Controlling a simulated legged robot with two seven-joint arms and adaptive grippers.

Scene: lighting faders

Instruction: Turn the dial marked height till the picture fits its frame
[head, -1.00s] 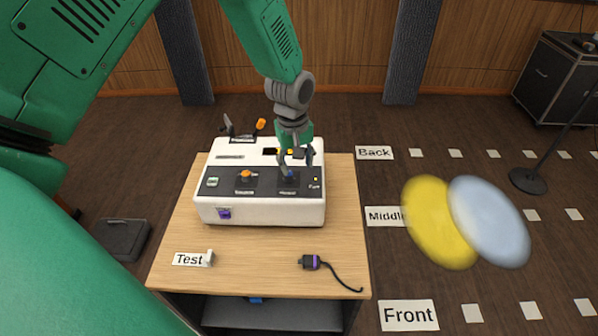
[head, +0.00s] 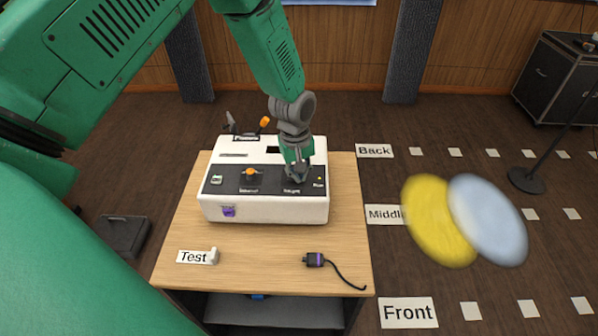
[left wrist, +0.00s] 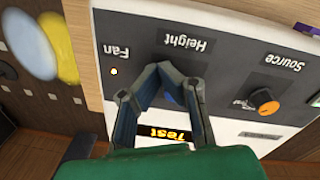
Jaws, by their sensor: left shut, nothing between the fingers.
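A white console (head: 270,208) with a dark panel stands on the wooden table. In the left wrist view the label Height (left wrist: 187,46) reads upside down. A bit of the blue height dial (left wrist: 169,98) shows between my finger links; the rest is hidden. My left gripper (head: 296,178) is down at that dial, covering it in the head view. In the left wrist view its fingers (left wrist: 166,75) come together at the tips, with nothing seen gripped. The lit display (left wrist: 165,134) reads Test in yellow. My right gripper is not in view. No whole picture in a frame shows.
An orange dial marked Source (left wrist: 264,101) sits beside the height dial, also in the head view (head: 250,173). A purple-banded plug (head: 314,260) with cable lies on the table front. A Test card (head: 193,257) lies at front left. Yellow (head: 430,222) and pale-blue ovals show right.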

